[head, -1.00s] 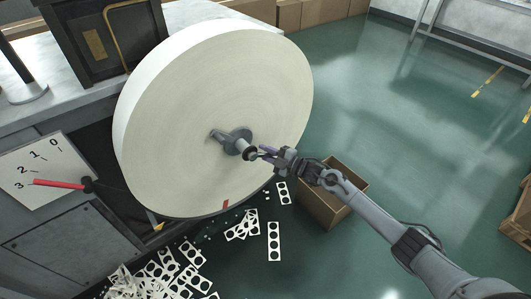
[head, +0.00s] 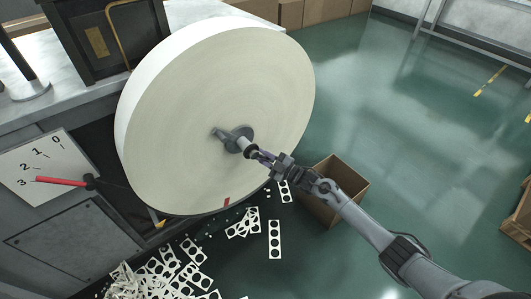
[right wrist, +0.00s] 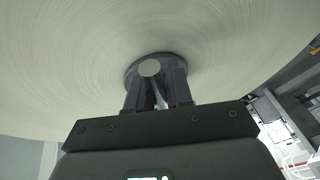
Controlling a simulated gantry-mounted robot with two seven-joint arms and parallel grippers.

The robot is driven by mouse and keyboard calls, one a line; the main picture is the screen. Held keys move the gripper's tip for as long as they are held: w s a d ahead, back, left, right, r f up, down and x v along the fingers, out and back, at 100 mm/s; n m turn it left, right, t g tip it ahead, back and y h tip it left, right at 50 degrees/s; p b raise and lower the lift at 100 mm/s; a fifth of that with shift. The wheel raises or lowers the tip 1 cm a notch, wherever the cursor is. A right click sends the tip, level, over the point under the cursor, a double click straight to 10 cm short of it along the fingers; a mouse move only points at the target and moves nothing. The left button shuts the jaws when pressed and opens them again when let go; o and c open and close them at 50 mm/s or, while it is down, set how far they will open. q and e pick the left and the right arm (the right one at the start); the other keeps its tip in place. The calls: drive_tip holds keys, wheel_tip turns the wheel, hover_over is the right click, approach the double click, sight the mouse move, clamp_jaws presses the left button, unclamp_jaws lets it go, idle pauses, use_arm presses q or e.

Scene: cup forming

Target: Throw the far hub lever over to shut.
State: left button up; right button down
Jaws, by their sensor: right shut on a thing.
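The large cream paper roll (head: 190,120) stands upright, with a dark round hub (head: 240,133) at the middle of its face. A short grey piece (head: 220,133) juts from the hub to the upper left. My right gripper (head: 257,153) is at the near end of the hub. In the right wrist view, its fingers (right wrist: 156,88) are shut on a thin light grey lever (right wrist: 158,97), just below the round hub end (right wrist: 149,68). The fingers hide part of the lever, and I cannot tell how far it is thrown. My left gripper is not in view.
A panel with a red pointer (head: 62,182) near the 3 is at left. Several punched white strips (head: 180,275) lie on the floor below the roll. An open cardboard box (head: 345,178) stands behind my right arm. The green floor at right is largely clear.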

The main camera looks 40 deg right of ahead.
drive_tip(key=a+m+t+h+p, duration=0.3)
drive_tip(key=a+m+h, duration=0.4)
drive_tip(key=m, duration=1.1)
drive_tip(key=shift+a+f+m+t+p, duration=0.15)
drive_tip(key=shift+a+m+t+p, duration=0.35)
drive_tip(key=shift+a, duration=0.75)
drive_tip(key=shift+w, duration=0.15)
drive_tip(key=c, duration=1.1)
unclamp_jaws()
drive_tip(key=shift+s, duration=0.2)
drive_tip(key=p+v, duration=0.3)
drive_tip(key=v, duration=0.7)
drive_tip(key=shift+s+f, duration=0.25)
